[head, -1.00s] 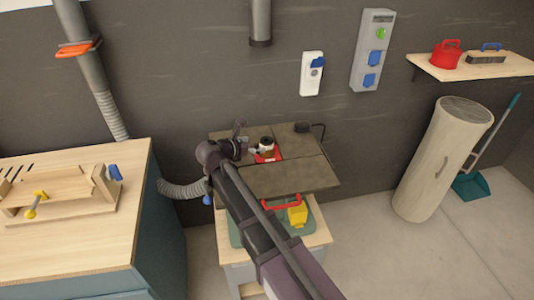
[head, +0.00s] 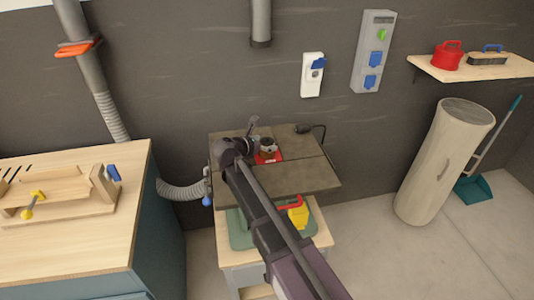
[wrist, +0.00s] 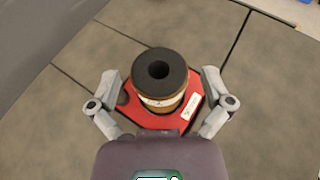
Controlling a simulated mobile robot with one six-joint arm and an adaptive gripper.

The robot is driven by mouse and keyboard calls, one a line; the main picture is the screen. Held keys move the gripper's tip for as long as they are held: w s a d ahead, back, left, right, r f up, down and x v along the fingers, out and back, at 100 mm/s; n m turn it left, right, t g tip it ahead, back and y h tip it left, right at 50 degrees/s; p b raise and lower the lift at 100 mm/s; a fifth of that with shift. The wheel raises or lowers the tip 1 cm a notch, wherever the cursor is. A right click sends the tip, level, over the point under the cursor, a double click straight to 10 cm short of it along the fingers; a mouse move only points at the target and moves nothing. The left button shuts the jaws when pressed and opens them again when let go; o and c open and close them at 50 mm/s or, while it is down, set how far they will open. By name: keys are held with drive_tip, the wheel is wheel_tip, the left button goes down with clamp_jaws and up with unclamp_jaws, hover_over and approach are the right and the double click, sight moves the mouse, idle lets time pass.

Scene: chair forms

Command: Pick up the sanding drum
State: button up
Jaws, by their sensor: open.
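The sanding drum (wrist: 161,80) stands upright on a red plate (wrist: 190,113) in the wrist view. It has a dark top with a round hole and a tan, pale-banded side. My gripper (wrist: 163,88) is open, with one finger to the left of the drum and one to the right. Both fingers show gaps to the drum, and nothing is held. In the head view the drum (head: 267,145) is small, beside the end of my arm on the dark machine table. My fingers are hard to make out there.
The machine table (head: 300,180) is mostly bare around the red plate. A wooden workbench (head: 90,235) stands at left, and a grey hose (head: 180,190) runs beside the table.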

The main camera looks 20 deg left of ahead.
drive_tip(key=shift+w+d+f, duration=0.2)
drive_tip(key=shift+w, duration=0.25)
drive_tip(key=c, duration=1.2)
